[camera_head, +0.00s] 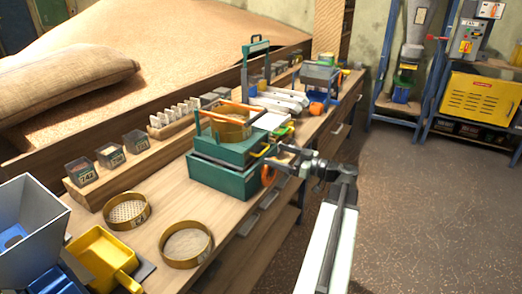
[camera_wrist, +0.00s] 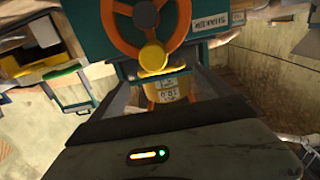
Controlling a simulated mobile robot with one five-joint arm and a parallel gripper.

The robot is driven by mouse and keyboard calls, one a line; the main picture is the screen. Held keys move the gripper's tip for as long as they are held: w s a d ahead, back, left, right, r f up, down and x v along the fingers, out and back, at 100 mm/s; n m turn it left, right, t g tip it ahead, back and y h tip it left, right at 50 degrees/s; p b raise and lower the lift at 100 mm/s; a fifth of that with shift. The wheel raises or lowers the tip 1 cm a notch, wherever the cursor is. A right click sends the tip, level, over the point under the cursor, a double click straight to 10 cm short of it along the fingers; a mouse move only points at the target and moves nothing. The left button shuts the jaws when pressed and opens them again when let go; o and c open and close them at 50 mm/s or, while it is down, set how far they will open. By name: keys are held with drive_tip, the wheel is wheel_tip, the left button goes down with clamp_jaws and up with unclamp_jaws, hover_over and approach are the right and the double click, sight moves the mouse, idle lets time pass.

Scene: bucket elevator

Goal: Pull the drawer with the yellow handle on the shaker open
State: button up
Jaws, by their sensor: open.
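The shaker (camera_head: 215,165) is a teal two-tier box on the bench, with a brass sieve (camera_head: 231,126) between orange bars on top. Its yellow handle (camera_head: 263,150) is on the right side, above an orange wheel (camera_head: 268,175). No gap shows at the drawer. My gripper (camera_head: 284,159) is open beside this side, close to the handle; contact cannot be told. In the wrist view, which looks upside down, a yellow rounded part (camera_wrist: 153,57), apparently the handle, lies ahead between the orange wheel (camera_wrist: 150,30) and the sieve (camera_wrist: 172,88).
Two loose sieves (camera_head: 186,245) (camera_head: 126,212), a yellow scoop (camera_head: 101,257) and a grey hopper (camera_head: 28,230) stand on the near bench. Sample boxes (camera_head: 110,156) line the back. More equipment (camera_head: 280,100) stands beyond the shaker. The floor (camera_head: 430,210) to the right is clear.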

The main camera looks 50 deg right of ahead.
sight(264, 150)
drive_tip(key=x, duration=0.6)
drive_tip(key=shift+w, duration=0.1)
drive_tip(key=shift+c, duration=0.3)
